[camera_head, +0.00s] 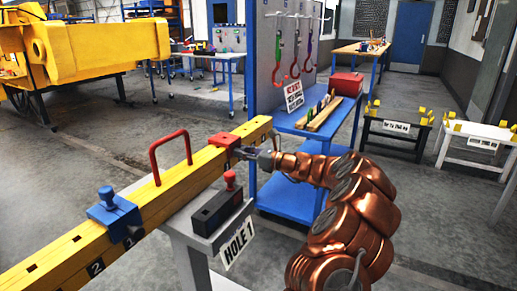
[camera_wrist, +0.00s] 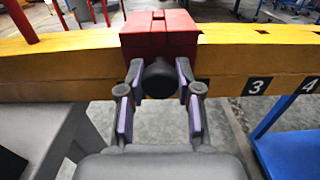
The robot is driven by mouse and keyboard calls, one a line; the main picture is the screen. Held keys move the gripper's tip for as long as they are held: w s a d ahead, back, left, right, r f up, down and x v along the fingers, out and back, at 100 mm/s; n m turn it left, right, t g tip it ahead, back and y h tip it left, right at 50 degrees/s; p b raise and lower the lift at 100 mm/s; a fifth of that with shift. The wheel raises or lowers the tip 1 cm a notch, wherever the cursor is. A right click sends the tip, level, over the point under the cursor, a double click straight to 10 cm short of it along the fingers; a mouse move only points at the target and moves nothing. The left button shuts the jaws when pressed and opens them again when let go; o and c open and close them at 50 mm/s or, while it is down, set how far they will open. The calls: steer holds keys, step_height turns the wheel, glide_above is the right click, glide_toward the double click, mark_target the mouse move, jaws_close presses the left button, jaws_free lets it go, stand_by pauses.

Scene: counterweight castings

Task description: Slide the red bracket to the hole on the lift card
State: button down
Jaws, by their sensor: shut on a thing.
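The red bracket (camera_head: 224,140) sits around the yellow beam, toward its far end. In the wrist view the red bracket (camera_wrist: 160,35) has a dark round knob (camera_wrist: 159,78) facing me. My gripper (camera_head: 248,153) is shut on this knob, with one finger on each side; the gripper also shows in the wrist view (camera_wrist: 159,82). The lift card (camera_head: 238,243) reads "HOLE 1" and hangs on the grey stand. Number plates 3 (camera_wrist: 255,85) and 4 (camera_wrist: 308,85) are on the beam right of the bracket. The hole under the bracket is hidden.
The yellow beam (camera_head: 192,178) carries a red handle (camera_head: 160,157) and a blue bracket (camera_head: 115,214) nearer the camera. A black block with a red knob (camera_head: 217,211) lies on the grey stand. A blue cart (camera_head: 290,196) stands close behind my arm.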

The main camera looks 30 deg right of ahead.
steer(key=shift+s+a, duration=0.55)
steer(key=shift+a, duration=0.4)
steer(key=shift+s+a, duration=0.5)
steer(key=shift+a, duration=0.4)
steer(key=c, duration=0.8)
jaws_free()
steer(key=shift+o, duration=0.2)
steer(key=v, duration=1.2)
steer(key=shift+d, duration=0.1)
